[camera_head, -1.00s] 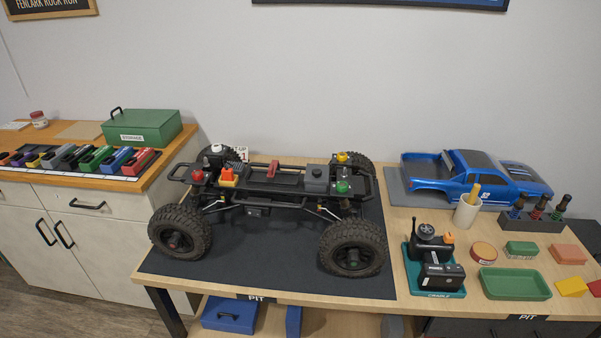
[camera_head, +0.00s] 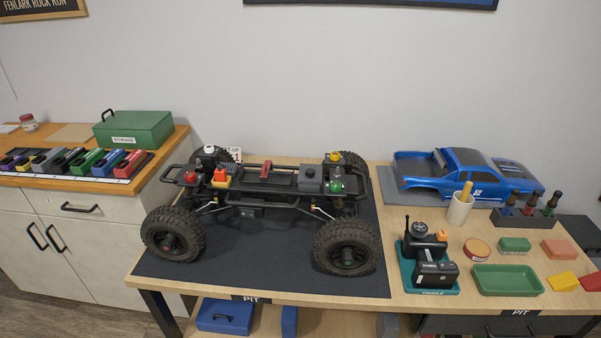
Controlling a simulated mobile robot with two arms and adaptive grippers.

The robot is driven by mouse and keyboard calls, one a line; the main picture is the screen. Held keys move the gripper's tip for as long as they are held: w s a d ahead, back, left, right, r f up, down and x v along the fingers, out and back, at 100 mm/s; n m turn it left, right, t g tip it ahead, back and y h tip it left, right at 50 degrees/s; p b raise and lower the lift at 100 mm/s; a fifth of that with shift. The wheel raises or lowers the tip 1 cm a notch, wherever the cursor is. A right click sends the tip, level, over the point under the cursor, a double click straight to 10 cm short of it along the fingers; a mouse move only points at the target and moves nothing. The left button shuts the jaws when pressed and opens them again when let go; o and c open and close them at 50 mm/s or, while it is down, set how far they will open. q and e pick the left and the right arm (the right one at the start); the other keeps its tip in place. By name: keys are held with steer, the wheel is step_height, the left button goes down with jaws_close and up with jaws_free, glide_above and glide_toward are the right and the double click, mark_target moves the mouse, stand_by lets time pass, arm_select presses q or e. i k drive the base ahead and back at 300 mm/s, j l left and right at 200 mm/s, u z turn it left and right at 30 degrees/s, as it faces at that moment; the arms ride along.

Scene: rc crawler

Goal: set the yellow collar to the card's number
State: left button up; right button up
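The yellow collar (camera_head: 335,156) sits at the rear right corner of the black crawler chassis (camera_head: 265,187), above a wheel. Its number marks are too small to read. Red (camera_head: 190,177), white (camera_head: 209,150) and green (camera_head: 336,186) collars sit at the other corners. A white card (camera_head: 234,154) stands behind the chassis at the left; it is partly hidden and its print cannot be read. Neither of my grippers is in view.
The chassis stands on a dark mat (camera_head: 190,278) on the pit table. To the right are a transmitter in a teal cradle (camera_head: 408,282), a green tray (camera_head: 507,280), a cup (camera_head: 460,209) and a blue truck body (camera_head: 465,174). A side counter (camera_head: 165,150) holds battery packs and a green box (camera_head: 134,129).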

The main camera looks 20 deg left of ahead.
mark_target(332, 157)
steer(key=i+j+u, duration=0.2)
steer(key=u, duration=0.15)
steer(key=i+j+u, duration=0.35)
steer(key=i+u, duration=0.15)
steer(key=u, duration=0.2)
